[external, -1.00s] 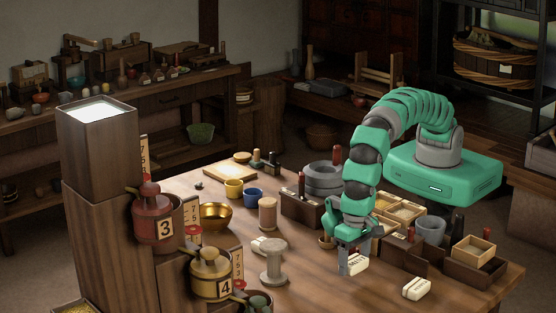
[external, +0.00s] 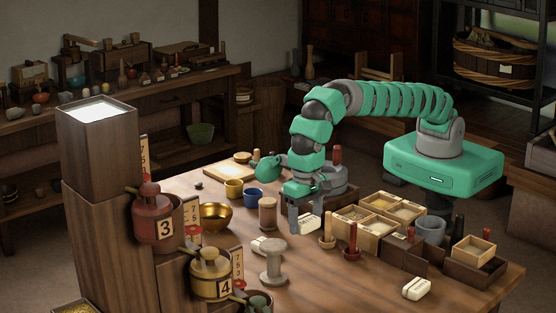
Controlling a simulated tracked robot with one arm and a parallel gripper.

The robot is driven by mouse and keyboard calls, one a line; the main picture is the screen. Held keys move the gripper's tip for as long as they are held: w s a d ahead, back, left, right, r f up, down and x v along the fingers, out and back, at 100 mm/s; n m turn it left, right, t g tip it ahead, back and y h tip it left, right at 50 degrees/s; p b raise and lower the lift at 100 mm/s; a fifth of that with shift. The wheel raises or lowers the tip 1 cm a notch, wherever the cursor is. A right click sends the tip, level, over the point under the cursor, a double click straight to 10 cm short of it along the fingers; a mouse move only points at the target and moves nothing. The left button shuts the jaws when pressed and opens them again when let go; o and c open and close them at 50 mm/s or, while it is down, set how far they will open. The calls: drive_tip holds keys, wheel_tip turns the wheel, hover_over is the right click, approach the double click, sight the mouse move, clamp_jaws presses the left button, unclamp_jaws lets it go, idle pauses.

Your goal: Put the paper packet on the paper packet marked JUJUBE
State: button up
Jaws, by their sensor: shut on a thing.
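A cream paper packet (external: 308,226) with dark lettering is between the fingers of my gripper (external: 305,217), which is shut on it. They are over the middle of the table, right of the wooden spools. A third packet (external: 416,289) lies alone near the front right edge, with small dark marks on top. The lettering is too small to read, so I cannot tell which packet is marked JUJUBE.
Stamp-like handled tools (external: 327,236) and compartment boxes (external: 360,227) stand to the right. The front middle of the table is clear. A tall wooden stand (external: 105,200) rises at left.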

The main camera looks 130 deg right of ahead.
drive_tip(key=w+d+r+p, duration=0.1)
drive_tip(key=w+d+p, duration=0.1)
drive_tip(key=d, duration=1.1)
drive_tip(key=f, duration=0.9)
drive_tip(key=shift+s+d+f+b, duration=0.1)
drive_tip(key=shift+s+f+b, duration=0.15)
drive_tip(key=shift+f+b, duration=0.1)
drive_tip(key=shift+r, duration=0.1)
drive_tip(key=o, duration=1)
